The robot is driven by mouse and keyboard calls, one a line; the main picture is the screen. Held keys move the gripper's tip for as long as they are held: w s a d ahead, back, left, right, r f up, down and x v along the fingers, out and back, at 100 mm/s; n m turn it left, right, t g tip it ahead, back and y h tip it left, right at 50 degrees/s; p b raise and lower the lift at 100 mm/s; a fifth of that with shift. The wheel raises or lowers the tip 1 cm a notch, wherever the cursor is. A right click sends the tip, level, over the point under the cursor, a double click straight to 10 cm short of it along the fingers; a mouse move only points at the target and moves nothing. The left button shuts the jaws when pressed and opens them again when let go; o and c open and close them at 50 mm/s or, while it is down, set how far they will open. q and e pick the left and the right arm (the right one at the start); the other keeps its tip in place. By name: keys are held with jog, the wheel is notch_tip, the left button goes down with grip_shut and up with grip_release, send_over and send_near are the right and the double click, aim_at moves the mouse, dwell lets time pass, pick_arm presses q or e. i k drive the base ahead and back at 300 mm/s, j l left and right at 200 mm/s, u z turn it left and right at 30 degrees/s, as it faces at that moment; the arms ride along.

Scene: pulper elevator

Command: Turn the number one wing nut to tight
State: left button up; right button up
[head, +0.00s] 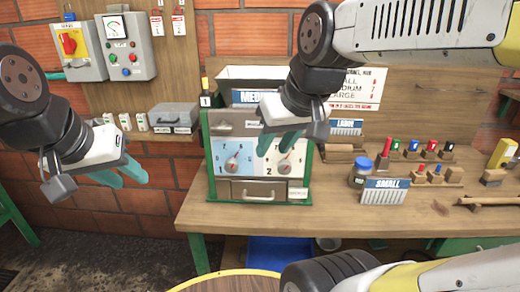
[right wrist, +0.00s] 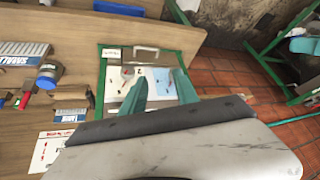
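The green-framed machine (head: 209,150) stands on the bench with two round dials on its front panel. I cannot make out a wing nut for certain. My right gripper (head: 277,142) is open, in front of the machine's upper right part and covering some of it. In the right wrist view its fingers (right wrist: 160,90) are apart before the panel, empty. My left gripper (head: 120,175) is open and empty at the left, away from the machine.
Control boxes (head: 127,45) and number tags (head: 178,24) hang on the left wall board. A grey case (head: 173,117) is left of the machine. A blue bin (head: 275,252) is below.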

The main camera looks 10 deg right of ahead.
aim_at(223, 127)
jog(key=k+j, duration=1)
jog(key=k, duration=0.2)
